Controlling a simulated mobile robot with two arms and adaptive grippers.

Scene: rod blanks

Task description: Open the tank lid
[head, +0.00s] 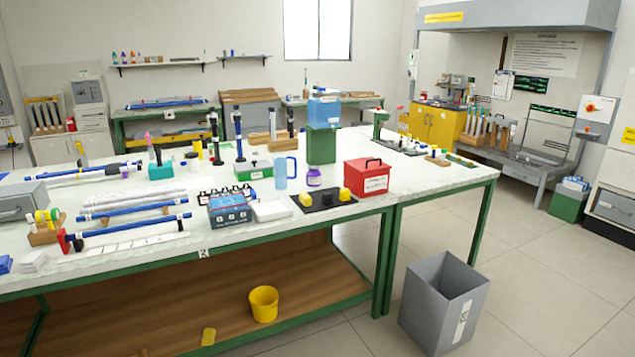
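A blue translucent tank (323,111) sits on top of a green block-like stand (321,145) towards the back of the near workbench. Something small and pale shows at its top, but whether this is a lid, and whether it is open, is too small to tell. A red box (367,179) with a black handle and white label stands at the right of the bench; it looks closed. Neither of my grippers is in view.
The near workbench (440,185) is crowded with rods, a blue jug (286,172), a purple-labelled bottle (314,177) and a blue device (229,211). A grey bin (441,300) stands on the floor at its front right. Open floor (540,270) lies to the right.

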